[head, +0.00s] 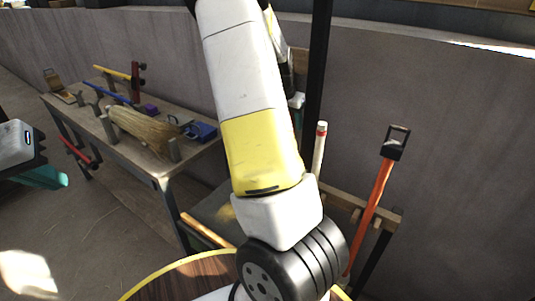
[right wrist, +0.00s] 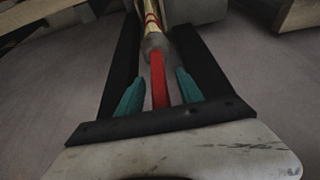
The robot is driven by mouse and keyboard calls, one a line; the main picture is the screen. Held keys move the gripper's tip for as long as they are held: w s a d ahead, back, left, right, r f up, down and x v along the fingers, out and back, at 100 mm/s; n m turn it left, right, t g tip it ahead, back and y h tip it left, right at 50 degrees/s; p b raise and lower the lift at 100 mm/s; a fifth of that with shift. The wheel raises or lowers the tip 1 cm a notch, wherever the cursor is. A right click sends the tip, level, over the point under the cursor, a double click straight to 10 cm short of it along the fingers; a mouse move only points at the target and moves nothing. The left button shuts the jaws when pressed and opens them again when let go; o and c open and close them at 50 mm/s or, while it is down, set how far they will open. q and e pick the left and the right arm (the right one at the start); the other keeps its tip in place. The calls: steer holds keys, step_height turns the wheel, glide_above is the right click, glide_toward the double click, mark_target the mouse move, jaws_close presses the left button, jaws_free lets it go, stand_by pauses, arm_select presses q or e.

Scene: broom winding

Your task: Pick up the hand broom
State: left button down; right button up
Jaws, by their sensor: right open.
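In the right wrist view, a red handle (right wrist: 159,82) runs between the teal fingers of my right gripper (right wrist: 156,88). A greyish collar and a pale yellow part with red bands (right wrist: 152,14) lie beyond it; this looks like the hand broom, but I cannot be certain. The fingers stand open, with a gap on each side of the handle. The right gripper does not show in the head view. My left gripper (head: 50,178) shows at the left edge of the head view, well short of the bench; its finger opening cannot be made out.
A workbench (head: 148,168) stands at the left with a straw bundle (head: 140,127), a blue item (head: 203,131) and several tools. A white pole (head: 319,150) and an orange-handled tool (head: 376,195) lean at a wooden rail. A round yellow-rimmed top (head: 165,268) is at the bottom.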

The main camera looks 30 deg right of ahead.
steer(key=shift+f, duration=0.15)
steer(key=shift+c, duration=0.2)
jaws_close()
